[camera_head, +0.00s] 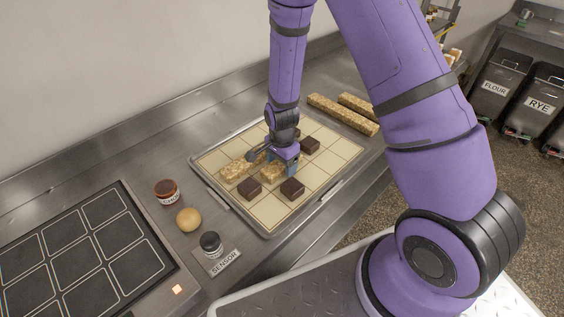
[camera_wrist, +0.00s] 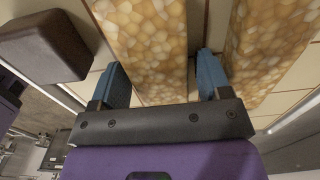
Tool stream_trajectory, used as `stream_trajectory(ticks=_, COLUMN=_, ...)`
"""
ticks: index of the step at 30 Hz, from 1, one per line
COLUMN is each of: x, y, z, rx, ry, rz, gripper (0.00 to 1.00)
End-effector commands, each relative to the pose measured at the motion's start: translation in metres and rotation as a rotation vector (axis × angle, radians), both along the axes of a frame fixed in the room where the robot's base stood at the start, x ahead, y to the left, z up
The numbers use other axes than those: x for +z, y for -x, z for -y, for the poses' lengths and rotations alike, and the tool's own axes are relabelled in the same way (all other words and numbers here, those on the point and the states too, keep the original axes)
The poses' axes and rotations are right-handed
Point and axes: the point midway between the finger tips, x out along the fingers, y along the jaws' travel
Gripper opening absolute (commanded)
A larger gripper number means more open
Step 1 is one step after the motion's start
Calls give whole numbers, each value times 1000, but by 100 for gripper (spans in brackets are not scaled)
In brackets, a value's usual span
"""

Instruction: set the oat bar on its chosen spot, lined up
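A gridded baking tray (camera_head: 213,166) lies on the steel counter. Speckled golden oat bars lie on it, one at the left (camera_head: 235,170) and one by my gripper (camera_head: 273,171). My gripper (camera_head: 284,161) is low over the tray. In the wrist view, one oat bar (camera_wrist: 150,40) lies between its blue fingertips (camera_wrist: 163,78), which stand apart on either side with a narrow gap at the right finger. A second oat bar (camera_wrist: 268,42) lies just right of the right finger. The ends of both bars are cut off or hidden, and the chosen spot is not evident.
Dark brown squares (camera_head: 292,188) stand on the tray near the bars; one shows at left in the wrist view (camera_wrist: 42,45). Two long oat slabs (camera_head: 342,115) lie behind the tray. A jar (camera_head: 166,191), a round bun (camera_head: 188,219) and a SENSOR puck (camera_head: 211,244) stand left of it.

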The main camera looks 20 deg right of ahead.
Motion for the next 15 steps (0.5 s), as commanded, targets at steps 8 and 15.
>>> stream_trajectory(ticks=8, x=0, y=0, z=0, rx=0, ry=0, rz=0, gripper=78)
stream_trajectory(ticks=15, x=16, y=-1, z=0, rx=1, ry=0, rz=3, gripper=78)
